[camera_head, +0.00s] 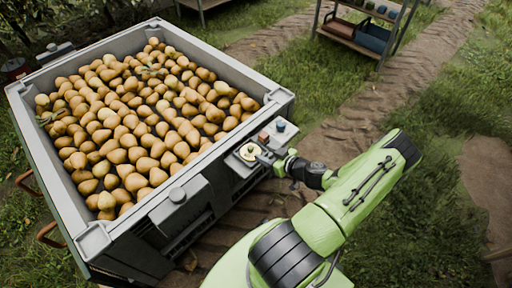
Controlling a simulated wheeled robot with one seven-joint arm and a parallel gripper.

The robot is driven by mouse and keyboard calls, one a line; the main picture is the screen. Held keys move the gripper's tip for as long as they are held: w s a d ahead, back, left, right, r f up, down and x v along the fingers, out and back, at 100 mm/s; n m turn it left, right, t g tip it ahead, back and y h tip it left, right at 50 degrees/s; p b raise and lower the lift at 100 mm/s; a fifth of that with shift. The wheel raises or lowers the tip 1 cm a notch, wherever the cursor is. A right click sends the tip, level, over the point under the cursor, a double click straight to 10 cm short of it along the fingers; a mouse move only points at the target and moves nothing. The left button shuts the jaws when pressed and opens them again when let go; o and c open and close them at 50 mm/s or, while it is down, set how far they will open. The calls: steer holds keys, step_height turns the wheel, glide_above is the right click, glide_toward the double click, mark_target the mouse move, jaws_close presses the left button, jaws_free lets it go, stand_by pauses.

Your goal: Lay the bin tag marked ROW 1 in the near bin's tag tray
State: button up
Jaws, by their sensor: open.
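The near bin (88,238) is a large grey crate filled with pears. A small grey tray (240,168) is fixed at its right edge, close to the corner. A pale yellow, roundish piece (249,152) lies in this tray; it may be the bin tag, but no ROW 1 marking can be read. My gripper (266,158) is open, low at the tray's right side, just right of the pale piece. I cannot tell whether a fingertip touches the piece or the tray.
A small orange-brown block (263,137) and a blue-topped one (281,127) stand beside the tray. A grey box (182,214) hangs on the bin's front side. A rack (368,35) with a blue crate stands at the back right. Grass and a dirt track lie right of the bin.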

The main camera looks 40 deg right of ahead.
steer(key=v, duration=0.5)
steer(key=w+a+r+n+g+y, duration=0.2)
steer(key=a+r+g, duration=0.3)
steer(key=a+r, duration=0.3)
steer(key=w+a+r+n+g+y, duration=0.1)
steer(key=w+a+r+n+g, duration=0.15)
steer(key=a+r+g, duration=0.35)
steer(key=s+a+r+m+t+h, duration=0.1)
steer(key=s+a+r+m, duration=0.1)
steer(key=s+a+r, duration=0.4)
steer(key=s+a+r+m+t+h, duration=0.2)
steer(key=s+a+r, duration=0.4)
steer(key=r, duration=0.5)
steer(key=shift+s+a+m+p, duration=0.3)
steer(key=shift+s+a+m, duration=0.05)
steer(key=shift+a+m, duration=0.1)
steer(key=shift+r, duration=0.1)
